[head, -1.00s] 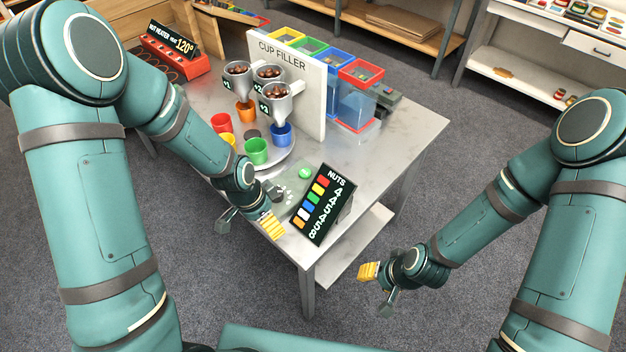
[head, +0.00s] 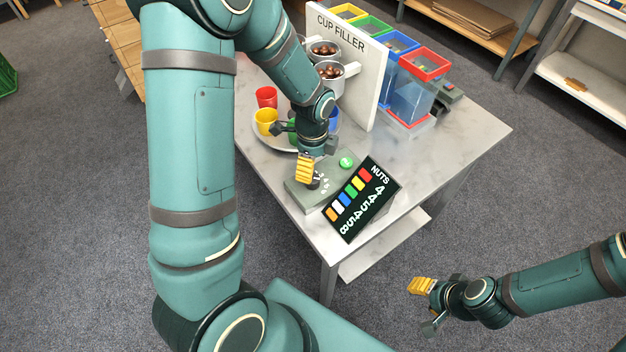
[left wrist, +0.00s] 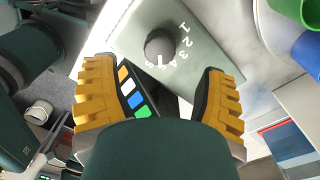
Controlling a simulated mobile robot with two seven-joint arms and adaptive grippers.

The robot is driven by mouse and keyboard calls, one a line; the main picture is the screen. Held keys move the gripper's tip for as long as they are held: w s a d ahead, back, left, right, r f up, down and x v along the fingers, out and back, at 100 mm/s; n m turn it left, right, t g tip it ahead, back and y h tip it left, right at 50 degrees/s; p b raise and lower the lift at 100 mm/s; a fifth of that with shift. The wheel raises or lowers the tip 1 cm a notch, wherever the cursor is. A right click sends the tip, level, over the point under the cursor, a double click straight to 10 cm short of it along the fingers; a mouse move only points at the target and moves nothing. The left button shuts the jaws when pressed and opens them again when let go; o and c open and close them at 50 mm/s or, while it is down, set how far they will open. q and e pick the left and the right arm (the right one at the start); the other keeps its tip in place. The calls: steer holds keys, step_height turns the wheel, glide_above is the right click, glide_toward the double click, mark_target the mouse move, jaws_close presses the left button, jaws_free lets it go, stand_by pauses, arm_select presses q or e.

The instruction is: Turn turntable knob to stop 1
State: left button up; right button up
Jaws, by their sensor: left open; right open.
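In the head view the box (head: 300,196) stands at the table's front corner, and the knob (head: 313,184) is partly hidden. My left gripper (left wrist: 160,92) is open, its yellow-padded fingers spread to either side below the knob, apparently not touching it. In the head view my left gripper (head: 312,166) is over the box. My right gripper (head: 427,305) is open and empty, off the table at lower right.
A tilted NUTS display (head: 361,199) stands close beside the box. A green button (head: 346,162) is at the box's far end. The turntable with red (head: 266,97) and yellow (head: 265,121) cups lies behind my left wrist, before the CUP FILLER panel (head: 350,70). The table (head: 470,135) is bare at right.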

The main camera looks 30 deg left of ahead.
mark_target(313, 181)
arm_select(q)
step_height(313, 181, down, 6)
steer(key=shift+f+b, duration=0.2)
steer(key=shift+b, duration=0.4)
steer(key=shift+s, duration=0.1)
steer(key=c, duration=1.2)
